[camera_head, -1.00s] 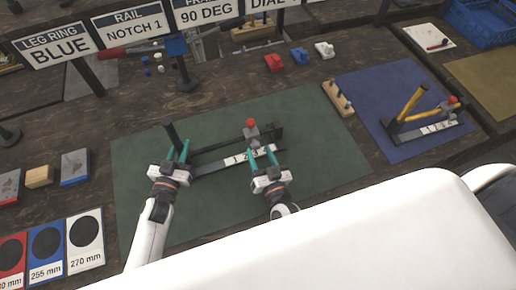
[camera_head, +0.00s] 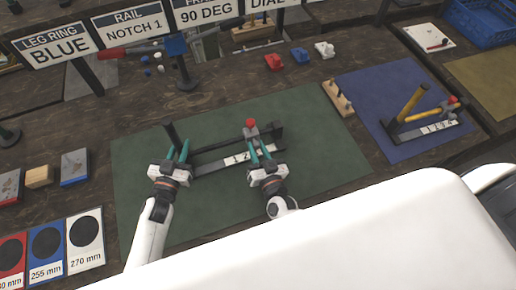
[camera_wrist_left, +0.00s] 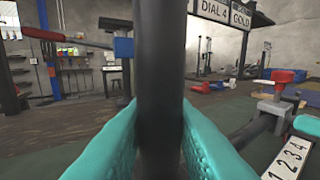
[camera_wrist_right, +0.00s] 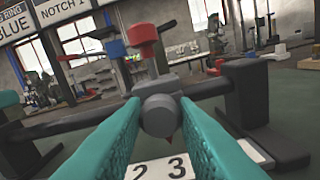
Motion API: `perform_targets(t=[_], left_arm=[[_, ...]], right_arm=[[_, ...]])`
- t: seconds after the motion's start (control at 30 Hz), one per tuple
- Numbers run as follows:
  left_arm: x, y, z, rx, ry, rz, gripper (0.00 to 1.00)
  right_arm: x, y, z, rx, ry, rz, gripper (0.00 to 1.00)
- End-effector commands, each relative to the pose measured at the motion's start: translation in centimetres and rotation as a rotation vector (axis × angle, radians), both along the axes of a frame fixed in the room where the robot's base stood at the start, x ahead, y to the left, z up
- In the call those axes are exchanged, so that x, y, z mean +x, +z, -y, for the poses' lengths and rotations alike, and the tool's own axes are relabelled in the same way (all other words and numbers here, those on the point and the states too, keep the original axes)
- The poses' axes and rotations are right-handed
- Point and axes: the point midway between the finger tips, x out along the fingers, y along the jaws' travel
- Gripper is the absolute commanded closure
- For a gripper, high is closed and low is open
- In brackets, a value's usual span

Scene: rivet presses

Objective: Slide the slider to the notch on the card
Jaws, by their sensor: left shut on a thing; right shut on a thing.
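The slider (camera_head: 250,131) is a grey block with a red knob, riding on a dark rail (camera_head: 212,145) on the green mat. It also shows in the right wrist view (camera_wrist_right: 160,112), with a red pointer tip below it near the 2 and 3 of the white number strip (camera_wrist_right: 190,165). My right gripper (camera_head: 258,149) is shut on the slider from the near side. My left gripper (camera_head: 178,150) is shut on the black upright post (camera_wrist_left: 160,80) at the rail's left end. The card (camera_head: 138,23) reads "RAIL NOTCH 1".
The green mat (camera_head: 140,205) is clear around the rail. A wooden peg block (camera_head: 338,97) lies at its right edge. A second rail rig (camera_head: 425,125) with a yellow handle stands on a blue mat. Red, blue and white pieces sit behind.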

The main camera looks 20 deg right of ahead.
Motion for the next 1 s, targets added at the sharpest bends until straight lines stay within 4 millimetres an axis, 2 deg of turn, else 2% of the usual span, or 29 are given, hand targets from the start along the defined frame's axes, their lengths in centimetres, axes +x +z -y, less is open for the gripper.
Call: perform_targets(t=[0.33, 0.43, 0.7, 0.73, 0.8, 0.87, 1.0], left_arm=[[0.0, 0.1, 0.1, -0.001, -0.002, 0.002, 1.00], [0.0, 0.1, 0.1, -0.002, -0.001, 0.001, 1.00], [-0.1, 0.1, 0.2, -0.002, -0.003, 0.001, 1.00], [-0.1, 0.1, 0.2, -0.002, -0.003, 0.001, 1.00], [-0.1, 0.1, 0.2, -0.002, -0.004, 0.001, 1.00], [-0.1, 0.1, 0.2, -0.002, -0.004, 0.001, 1.00], [0.0, 0.1, 0.2, -0.002, -0.003, 0.001, 1.00]], right_arm=[[0.0, -0.1, -6.4, 0.004, 0.001, -0.004, 1.00], [0.0, -0.1, -7.1, 0.001, 0.002, -0.004, 1.00], [-0.1, -0.1, -7.3, 0.000, 0.006, -0.004, 1.00], [-0.1, -0.1, -7.4, 0.000, 0.006, -0.004, 0.72], [-0.1, -0.1, -7.3, 0.000, 0.005, -0.004, 0.61], [0.0, -0.1, -7.3, 0.000, 0.005, -0.003, 0.52], [0.0, -0.1, -7.2, 0.000, 0.003, -0.002, 0.52]])
